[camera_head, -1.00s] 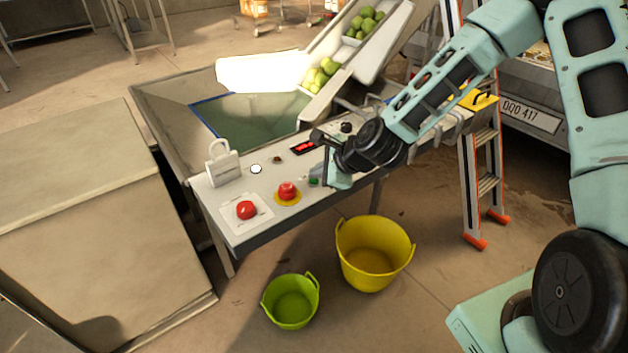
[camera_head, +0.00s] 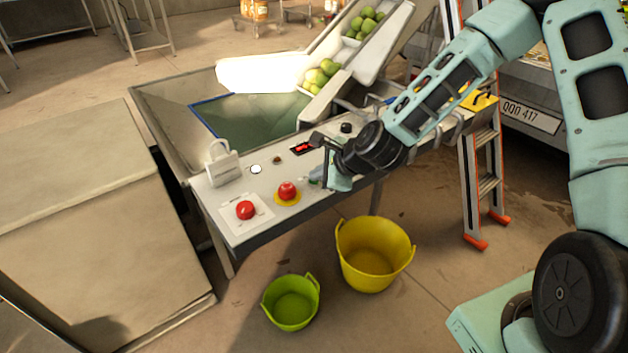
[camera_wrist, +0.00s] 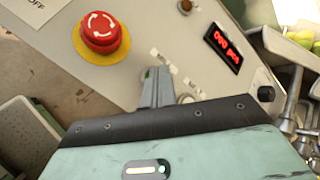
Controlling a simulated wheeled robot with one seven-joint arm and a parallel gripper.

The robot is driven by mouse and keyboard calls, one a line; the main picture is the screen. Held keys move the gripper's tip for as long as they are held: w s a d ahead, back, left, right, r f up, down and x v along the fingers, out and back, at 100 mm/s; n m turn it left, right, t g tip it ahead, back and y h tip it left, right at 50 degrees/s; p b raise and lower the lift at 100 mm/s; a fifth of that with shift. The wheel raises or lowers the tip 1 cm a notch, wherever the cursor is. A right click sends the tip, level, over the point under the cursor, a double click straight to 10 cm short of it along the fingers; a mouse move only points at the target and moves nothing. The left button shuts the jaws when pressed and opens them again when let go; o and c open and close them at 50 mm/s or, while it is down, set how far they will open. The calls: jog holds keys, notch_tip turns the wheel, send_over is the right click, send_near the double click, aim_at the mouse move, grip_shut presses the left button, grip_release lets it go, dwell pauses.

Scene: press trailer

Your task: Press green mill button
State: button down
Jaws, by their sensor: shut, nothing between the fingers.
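The green mill button is mostly hidden by my gripper. In the wrist view a small green sliver (camera_wrist: 147,73) shows at my fingertips and looks like its edge. My gripper (camera_wrist: 156,76) is shut and empty, its fingers together over that spot on the panel. In the head view my gripper (camera_head: 318,174) hangs over the control panel (camera_head: 240,220), right of the red emergency stop on its yellow ring (camera_head: 287,191). I cannot tell whether the fingertips touch the button.
Another red button (camera_head: 245,210) sits at the panel's near left corner. A red digital display (camera_wrist: 223,46) and a black knob (camera_wrist: 265,93) are close to my gripper. A yellow bucket (camera_head: 374,255) and a green bucket (camera_head: 291,302) stand on the floor below.

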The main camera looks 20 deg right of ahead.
aim_at(318, 185)
jog(key=shift+r+p, duration=0.7)
jog(key=shift+r, duration=0.05)
notch_tip(318, 185, up, 5)
jog(key=p, duration=0.4)
dwell(0.4)
jog(key=s+a+r+n+g, duration=0.3)
jog(key=s+a+n, duration=0.5)
jog(key=n, duration=0.1)
jog(key=s+r+n+g+h, duration=0.1)
jog(key=s+r+n, duration=0.2)
jog(key=s+n, duration=0.3)
jog(key=s+r+n+g+h, duration=0.1)
jog(key=s+r+n+g, duration=0.1)
jog(key=s+r+n, duration=0.2)
jog(key=s+d+r+n+g+h, duration=0.1)
jog(key=s+r+n, duration=0.3)
jog(key=s+n, duration=0.5)
jog(key=s+g+h, duration=0.1)
jog(key=s, duration=0.4)
jog(key=shift+s+n+p, duration=0.25)
jog(key=shift+n+p, duration=0.05)
jog(key=shift+p, duration=0.1)
